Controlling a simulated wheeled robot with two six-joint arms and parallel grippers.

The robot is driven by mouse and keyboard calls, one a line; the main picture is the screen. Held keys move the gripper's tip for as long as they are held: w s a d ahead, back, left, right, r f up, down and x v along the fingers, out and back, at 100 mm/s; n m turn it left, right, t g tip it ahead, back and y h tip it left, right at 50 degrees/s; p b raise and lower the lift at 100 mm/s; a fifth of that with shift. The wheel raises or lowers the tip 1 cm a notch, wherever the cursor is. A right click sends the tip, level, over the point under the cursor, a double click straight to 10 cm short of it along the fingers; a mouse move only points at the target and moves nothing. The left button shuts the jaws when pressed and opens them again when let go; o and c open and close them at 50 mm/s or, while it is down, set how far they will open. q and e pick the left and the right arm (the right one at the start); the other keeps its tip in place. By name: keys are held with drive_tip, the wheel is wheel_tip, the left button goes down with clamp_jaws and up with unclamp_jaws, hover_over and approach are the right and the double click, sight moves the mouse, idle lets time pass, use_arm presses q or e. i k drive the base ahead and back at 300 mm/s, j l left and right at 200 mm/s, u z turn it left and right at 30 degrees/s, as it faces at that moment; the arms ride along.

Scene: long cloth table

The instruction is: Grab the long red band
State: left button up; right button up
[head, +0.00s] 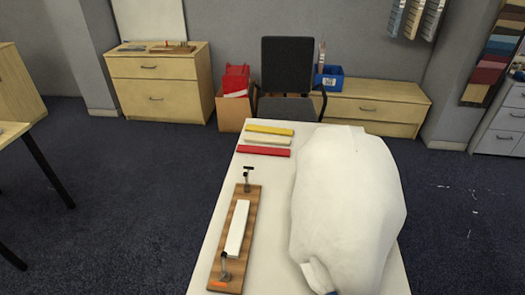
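A long red band (263,151) lies flat across the far left part of the white table (213,252). It is the nearest of a row of bands. A cream band (267,141) lies just beyond it, and a yellow band (270,130) lies farthest back. All three lie roughly parallel with small gaps. Neither of my grippers shows in the head view, so nothing is seen touching the red band.
A wooden board (240,261) with a white block (237,228) and upright metal clamps stands along the table's left side. A large white cloth bundle (347,200) fills the right side. An office chair (287,80) stands beyond the far edge.

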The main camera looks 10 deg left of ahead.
sight(263, 151)
drive_tip(key=z, duration=1.2)
drive_tip(key=i+l+z, duration=0.2)
drive_tip(key=l, duration=0.2)
drive_tip(key=l+z, duration=0.15)
drive_tip(key=l, duration=0.25)
drive_tip(key=i+l+z, duration=0.2)
drive_tip(key=l, duration=0.15)
drive_tip(key=i+l+z, duration=0.15)
drive_tip(key=l, duration=0.2)
drive_tip(key=i+l+z, duration=0.2)
drive_tip(key=i+l+u, duration=0.35)
drive_tip(key=i, duration=0.25)
drive_tip(key=i+l+u, duration=0.4)
drive_tip(key=i, duration=0.15)
drive_tip(key=i+j+u, duration=0.25)
drive_tip(key=i+u, duration=0.6)
drive_tip(key=i, duration=0.15)
drive_tip(key=i+l+u, duration=0.1)
drive_tip(key=i+u, duration=0.4)
drive_tip(key=i, duration=1.65)
drive_tip(key=i+u, duration=0.4)
drive_tip(key=i+l+u, duration=0.2)
drive_tip(key=u, duration=0.15)
drive_tip(key=i+l+u, duration=0.25)
drive_tip(key=u, duration=0.15)
drive_tip(key=i+l+u, duration=0.4)
